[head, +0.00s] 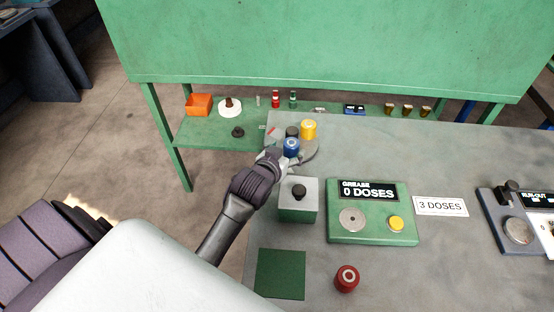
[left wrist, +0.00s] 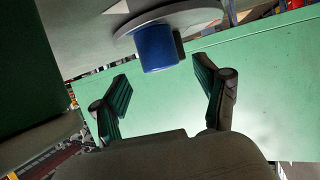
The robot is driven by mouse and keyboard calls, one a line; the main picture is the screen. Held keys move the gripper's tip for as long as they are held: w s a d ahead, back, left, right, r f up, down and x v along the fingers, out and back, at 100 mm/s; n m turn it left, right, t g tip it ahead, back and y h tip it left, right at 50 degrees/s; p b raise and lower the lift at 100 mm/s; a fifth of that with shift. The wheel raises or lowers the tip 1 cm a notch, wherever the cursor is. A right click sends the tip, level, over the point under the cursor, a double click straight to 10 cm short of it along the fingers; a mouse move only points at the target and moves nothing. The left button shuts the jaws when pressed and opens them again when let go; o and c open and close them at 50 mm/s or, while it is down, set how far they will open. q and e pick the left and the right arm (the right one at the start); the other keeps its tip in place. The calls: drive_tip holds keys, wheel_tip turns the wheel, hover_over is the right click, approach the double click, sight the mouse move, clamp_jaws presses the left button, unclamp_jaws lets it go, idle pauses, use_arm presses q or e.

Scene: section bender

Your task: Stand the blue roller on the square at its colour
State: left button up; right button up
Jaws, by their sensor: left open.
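The blue roller (head: 291,146) stands on a round grey plate (head: 309,154) at the far left corner of the bench. My left gripper (head: 277,156) is beside it on its near left side, partly overlapping it in the head view. In the left wrist view the blue roller (left wrist: 157,48) shows against the pale plate (left wrist: 202,14), just beyond the two fingertips. The fingers of my left gripper (left wrist: 162,76) are spread apart with nothing between them. A yellow roller (head: 309,128) stands behind the blue one. I cannot make out a blue square. My right gripper is not in view.
The green grease unit (head: 373,232) reads 0 DOSES, beside a "3 DOSES" card (head: 440,206). A red roller (head: 347,278) and green square (head: 280,273) are at the front. A green shelf (head: 215,136) lies behind.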

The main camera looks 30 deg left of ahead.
use_arm(q)
drive_tip(key=v, duration=0.9)
drive_tip(key=shift+b, duration=0.3)
drive_tip(key=shift+s, duration=0.1)
